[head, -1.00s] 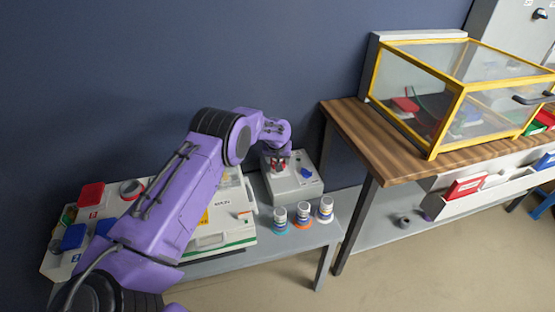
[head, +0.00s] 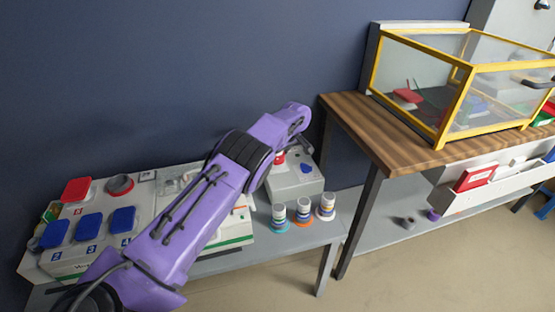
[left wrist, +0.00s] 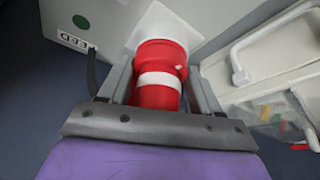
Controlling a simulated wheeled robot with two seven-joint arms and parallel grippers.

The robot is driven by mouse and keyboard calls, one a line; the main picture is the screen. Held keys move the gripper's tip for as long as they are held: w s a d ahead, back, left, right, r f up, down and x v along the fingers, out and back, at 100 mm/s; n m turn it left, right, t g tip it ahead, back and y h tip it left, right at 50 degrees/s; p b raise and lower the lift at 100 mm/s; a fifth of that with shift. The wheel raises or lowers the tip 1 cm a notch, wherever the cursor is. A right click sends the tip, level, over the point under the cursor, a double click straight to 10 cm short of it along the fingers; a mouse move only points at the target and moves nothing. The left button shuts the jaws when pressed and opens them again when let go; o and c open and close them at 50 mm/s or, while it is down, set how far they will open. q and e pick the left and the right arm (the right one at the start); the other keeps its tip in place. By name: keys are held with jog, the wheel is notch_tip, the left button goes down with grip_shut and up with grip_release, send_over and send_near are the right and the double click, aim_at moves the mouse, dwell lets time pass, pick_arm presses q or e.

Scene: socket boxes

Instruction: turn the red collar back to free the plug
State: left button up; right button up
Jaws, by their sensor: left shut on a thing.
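The grey socket box (head: 295,184) stands at the right end of the low bench in the head view. A bit of the red collar (head: 280,158) shows beside my arm. In the left wrist view, the red collar (left wrist: 162,56) sits against a white socket (left wrist: 165,27). A red body with a white band continues from it toward my palm. My left gripper (left wrist: 162,75) is shut on the red collar, one finger on each side. In the head view my own arm hides most of this gripper. My right gripper is in neither view.
A blue part (head: 306,168) sits on the box's right side. Several small jars (head: 303,210) stand before it. A white panel with red and blue pads (head: 87,228) lies left. A wooden table (head: 400,140) with a yellow-framed case (head: 455,95) stands right.

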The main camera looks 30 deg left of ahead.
pick_arm(q)
jog(key=shift+n+g+b, duration=0.3)
jog(key=shift+n+b, duration=0.6)
jog(key=shift+b, duration=0.1)
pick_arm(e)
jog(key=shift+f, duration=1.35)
pick_arm(q)
jog(key=o, duration=1.1)
jog(key=shift+c, duration=0.2)
jog(key=p+v, duration=0.1)
jog(key=v, duration=0.9)
jog(key=shift+w+r+p, duration=0.15)
jog(key=shift+r+p, duration=0.05)
jog(key=shift+p, duration=0.15)
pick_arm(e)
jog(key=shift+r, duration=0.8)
pick_arm(q)
jog(key=shift+d, duration=0.15)
